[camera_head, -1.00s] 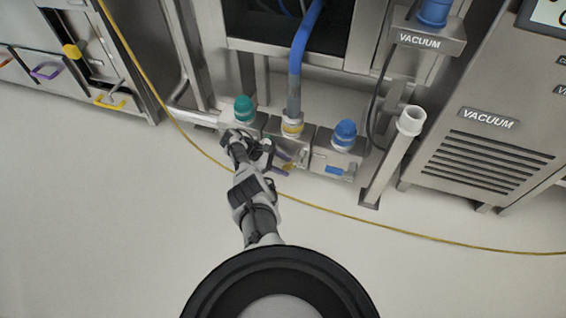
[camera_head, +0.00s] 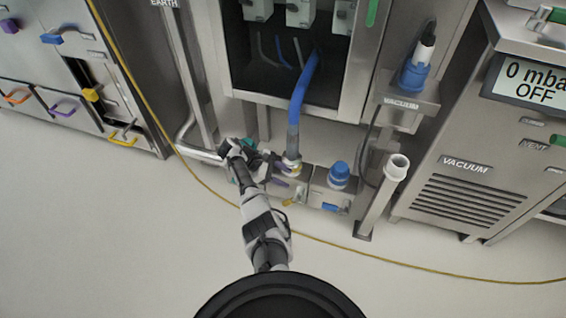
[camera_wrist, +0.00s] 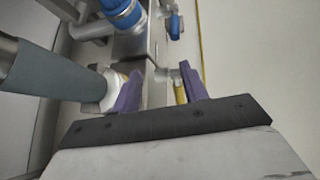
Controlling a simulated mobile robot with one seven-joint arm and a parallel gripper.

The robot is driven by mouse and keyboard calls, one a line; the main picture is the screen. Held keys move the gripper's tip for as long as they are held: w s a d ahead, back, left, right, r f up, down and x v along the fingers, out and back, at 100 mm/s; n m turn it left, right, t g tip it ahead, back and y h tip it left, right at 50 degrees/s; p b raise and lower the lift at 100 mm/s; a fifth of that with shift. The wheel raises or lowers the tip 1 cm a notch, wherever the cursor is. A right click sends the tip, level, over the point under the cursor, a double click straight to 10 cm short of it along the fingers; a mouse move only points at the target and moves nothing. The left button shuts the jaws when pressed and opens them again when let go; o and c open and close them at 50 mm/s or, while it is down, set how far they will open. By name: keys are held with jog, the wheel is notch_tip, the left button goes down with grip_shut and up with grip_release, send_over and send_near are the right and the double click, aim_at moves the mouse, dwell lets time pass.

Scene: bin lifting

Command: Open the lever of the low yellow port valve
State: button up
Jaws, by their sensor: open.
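The low yellow port valve is a steel block with a yellow ring (camera_head: 291,158) where the blue hose's grey cuff plugs in. Its yellow lever (camera_head: 290,201) is on the front face, low down. My gripper (camera_head: 287,176) is open, with purple fingers, just above the lever at the block. In the wrist view, the yellow lever (camera_wrist: 181,92) shows between the open fingers, closer to the right finger; I cannot tell whether they touch. The cuff (camera_wrist: 60,75) is just left of the left finger. Part of the block is hidden by my gripper.
The blue port valve stands to the right, with a blue cap (camera_head: 340,174) and blue lever (camera_head: 331,208). A white-topped pipe (camera_head: 397,168) stands farther right. A yellow cable (camera_head: 400,262) crosses the floor.

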aim_at(292, 201)
jog(key=shift+r+p, duration=0.45)
jog(key=shift+r, duration=1.25)
jog(key=shift+c, duration=0.2)
jog(key=shift+c, duration=1.1)
jog(key=shift+w+f+m, duration=0.1)
jog(key=shift+w+m, duration=0.05)
jog(key=shift+m, duration=0.25)
jog(key=shift+c, duration=1.3)
jog(key=m, duration=0.2)
jog(key=w+m+y+b, duration=0.1)
jog(key=shift+a+f+t, duration=0.3)
grip_shut()
jog(key=a+f+m+t+y+b, duration=0.25)
jog(key=a+f+m+y, duration=0.3)
jog(key=m, duration=1.25)
jog(key=s+d+b+x, duration=0.1)
jog(key=b+x, duration=0.4)
jog(key=x, duration=0.6)
jog(key=shift+s+d+g, duration=0.4)
jog(key=shift+s+g, duration=0.05)
jog(key=shift+s, duration=0.3)
